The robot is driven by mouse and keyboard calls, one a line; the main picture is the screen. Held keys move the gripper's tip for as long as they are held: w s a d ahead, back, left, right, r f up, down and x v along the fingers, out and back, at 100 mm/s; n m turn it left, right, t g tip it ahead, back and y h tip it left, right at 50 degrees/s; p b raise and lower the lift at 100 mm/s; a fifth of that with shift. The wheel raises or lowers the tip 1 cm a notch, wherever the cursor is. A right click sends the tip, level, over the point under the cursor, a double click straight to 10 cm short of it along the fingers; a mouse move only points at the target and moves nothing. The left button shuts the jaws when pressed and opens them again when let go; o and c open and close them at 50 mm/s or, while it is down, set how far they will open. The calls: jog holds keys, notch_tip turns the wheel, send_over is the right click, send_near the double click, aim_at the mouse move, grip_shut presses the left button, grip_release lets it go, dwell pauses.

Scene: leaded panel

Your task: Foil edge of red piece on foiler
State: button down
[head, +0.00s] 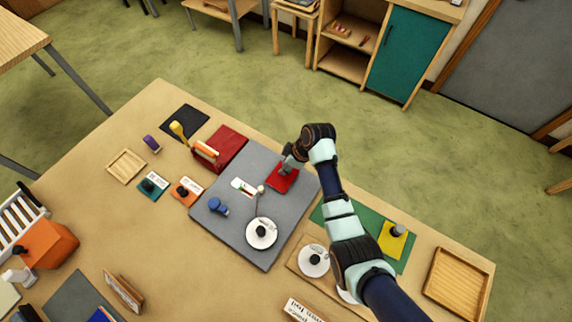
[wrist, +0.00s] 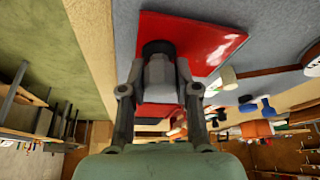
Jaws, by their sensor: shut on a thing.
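The red piece (head: 283,180) is a flat red plate at the far right part of the grey mat (head: 228,226). In the wrist view the red piece (wrist: 205,40) lies below my fingers, close to the mat. My gripper (head: 291,165) is shut on the red piece's grey and black grip, which also shows in the wrist view (wrist: 158,72). I cannot tell whether the plate touches the mat. A small white device (head: 243,187) with coloured marks stands left of the red piece, apart from it. I cannot tell for sure which device is the foiler.
A white dish (head: 261,233) with a black knob and a blue object (head: 217,206) stand on the mat. A red block (head: 222,148) with an orange handle is at its far left. A yellow piece (head: 391,240) lies on a green mat, and a wooden tray (head: 457,283) stands at right.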

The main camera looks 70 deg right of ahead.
jog(key=shift+f, duration=0.3)
jog(key=shift+r, duration=0.1)
dwell(0.4)
jog(key=shift+w+a+p, duration=0.25)
jog(key=shift+a+p, duration=0.5)
jog(key=shift+a, duration=0.15)
dwell(1.0)
jog(key=shift+w, duration=0.1)
jog(key=shift+w+d+b, duration=0.15)
jog(key=shift+w+b, duration=0.2)
jog(key=shift+w, duration=0.3)
jog(key=shift+w+d+b, duration=0.15)
jog(key=shift+w+b, duration=0.2)
jog(key=shift+w, duration=0.25)
jog(key=shift+w, duration=0.3)
jog(key=shift+w+d+b, duration=0.2)
jog(key=shift+w+b, duration=0.5)
jog(key=shift+w, duration=0.15)
jog(key=shift+w, duration=0.1)
jog(key=shift+d, duration=0.15)
